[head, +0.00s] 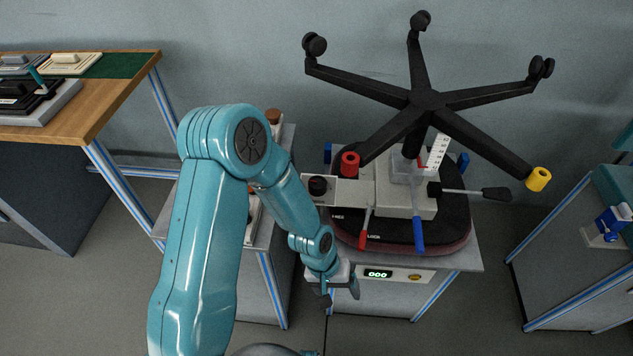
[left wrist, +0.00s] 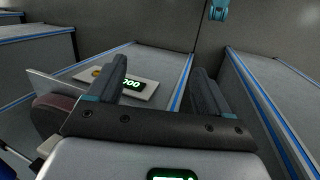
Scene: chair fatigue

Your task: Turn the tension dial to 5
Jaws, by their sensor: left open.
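An upturned chair base with a dark red-edged seat (head: 457,240) lies on a bench. Its mechanism (head: 385,190) carries a black knob (head: 318,186) at the left end of a plate and a red knob (head: 349,163) behind it. I cannot tell for sure which is the tension dial; no dial numbers are readable. My left gripper (head: 340,291) is open and empty, in front of the bench and below the black knob, apart from it. In the left wrist view its two fingers (left wrist: 153,88) are spread with nothing between them. My right gripper is not in view.
A panel with a green display (head: 378,274) reading 000 is on the bench front, close to my left gripper; the display also shows in the left wrist view (left wrist: 133,85). Red (head: 365,228) and blue (head: 418,235) levers stick out frontward. A wooden table (head: 110,95) stands left.

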